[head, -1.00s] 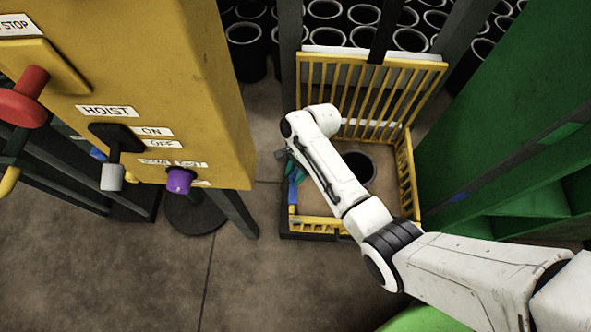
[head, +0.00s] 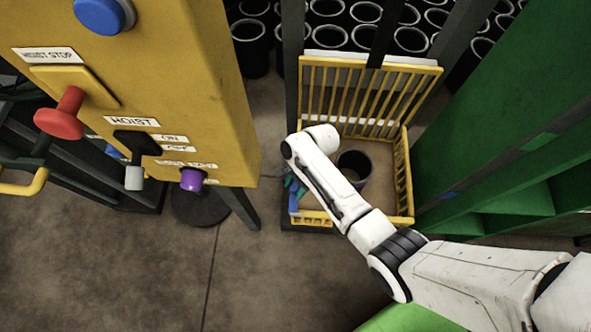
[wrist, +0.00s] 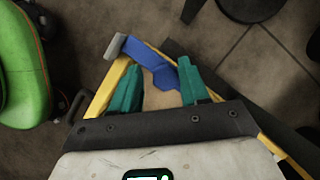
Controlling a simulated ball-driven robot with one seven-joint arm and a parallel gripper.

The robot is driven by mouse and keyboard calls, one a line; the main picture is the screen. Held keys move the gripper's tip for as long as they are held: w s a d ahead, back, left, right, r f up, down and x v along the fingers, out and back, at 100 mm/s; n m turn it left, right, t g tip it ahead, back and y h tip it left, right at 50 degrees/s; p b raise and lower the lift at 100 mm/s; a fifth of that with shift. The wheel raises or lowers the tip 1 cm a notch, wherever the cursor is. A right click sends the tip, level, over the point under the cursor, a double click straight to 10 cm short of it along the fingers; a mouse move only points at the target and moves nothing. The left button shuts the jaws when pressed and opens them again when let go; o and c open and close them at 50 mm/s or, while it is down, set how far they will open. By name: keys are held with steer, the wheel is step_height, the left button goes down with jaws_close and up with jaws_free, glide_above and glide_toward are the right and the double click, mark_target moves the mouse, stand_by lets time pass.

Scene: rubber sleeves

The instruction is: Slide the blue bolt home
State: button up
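The blue bolt (wrist: 153,58) lies along the yellow rail of the cage in the wrist view, with a grey end at upper left. It also shows at the cage's left front corner in the head view (head: 294,204). My gripper (wrist: 157,76) has its two teal fingers apart, one on each side of the bolt's near part. The fingers look open, with a gap around the bolt; whether the right fingertip touches it I cannot tell. In the head view my arm hides most of my gripper, and only a bit of teal shows beside the bolt.
The yellow barred cage (head: 404,185) holds a dark open sleeve (head: 358,165). A yellow hoist panel (head: 200,80) with a red knob (head: 62,119), a lever and a purple knob (head: 192,179) stands at left. Green shelving (head: 490,130) stands at right.

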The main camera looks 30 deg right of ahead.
steer(key=shift+o, duration=0.9)
steer(key=shift+w, duration=0.1)
steer(key=p+v, duration=0.2)
steer(key=v, duration=0.8)
steer(key=shift+r+p, duration=0.3)
steer(key=shift+r, duration=0.1)
steer(key=shift+d, duration=0.15)
steer(key=s+d+r+n+t+h+p, duration=0.1)
steer(key=s+d+r+n+h, duration=0.1)
steer(key=s+r+n, duration=0.4)
steer(key=s+d+r+n+h+p, duration=0.1)
steer(key=s+d+r+n, duration=0.3)
steer(key=s, duration=0.9)
step_height(320, 180, up, 3)
steer(key=n+h, duration=0.1)
steer(key=n, duration=0.4)
steer(key=shift+s+n+t+h, duration=0.3)
steer(key=shift+n+t+h, duration=0.1)
